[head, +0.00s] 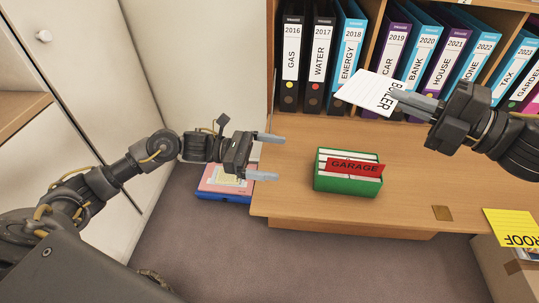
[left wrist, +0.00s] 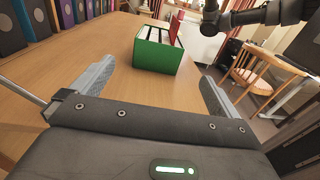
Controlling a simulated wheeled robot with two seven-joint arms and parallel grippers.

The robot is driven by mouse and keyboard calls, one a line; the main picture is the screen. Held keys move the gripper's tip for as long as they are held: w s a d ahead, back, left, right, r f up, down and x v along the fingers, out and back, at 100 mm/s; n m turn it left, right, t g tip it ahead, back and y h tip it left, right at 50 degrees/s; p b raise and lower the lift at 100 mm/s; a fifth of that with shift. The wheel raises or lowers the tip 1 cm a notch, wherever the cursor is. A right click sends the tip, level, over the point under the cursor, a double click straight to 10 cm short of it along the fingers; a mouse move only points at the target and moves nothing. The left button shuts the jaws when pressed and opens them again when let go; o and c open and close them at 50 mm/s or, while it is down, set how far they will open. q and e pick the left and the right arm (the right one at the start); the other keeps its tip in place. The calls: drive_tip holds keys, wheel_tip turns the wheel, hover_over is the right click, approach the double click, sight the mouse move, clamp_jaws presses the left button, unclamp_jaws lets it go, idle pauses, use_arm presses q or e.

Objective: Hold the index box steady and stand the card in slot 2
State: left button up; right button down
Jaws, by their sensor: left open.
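The green index box (head: 345,184) stands on the desk, with white dividers inside and a red GARAGE tab (head: 354,167) standing up. The box also shows in the left wrist view (left wrist: 157,57), beyond the fingers. My left gripper (head: 278,158) is open and empty to the left of the box, apart from it; its fingers frame the box in the left wrist view (left wrist: 155,82). My right gripper (head: 396,97) is shut on the white BOILER card (head: 365,92), holding it tilted above the desk, up and right of the box. Slot numbers cannot be read.
A shelf of labelled binders (head: 345,50) runs along the back of the desk (head: 290,200). A yellow ROOF card (head: 512,226) lies over a cardboard box (head: 505,265) at the lower right. Pink and blue folders (head: 222,183) lie beyond the desk's left edge. The desk around the box is clear.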

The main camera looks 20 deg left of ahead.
sight(317, 162)
use_arm(q)
drive_tip(key=x, duration=1.2)
drive_tip(key=shift+a, duration=0.1)
drive_tip(key=c, duration=1.2)
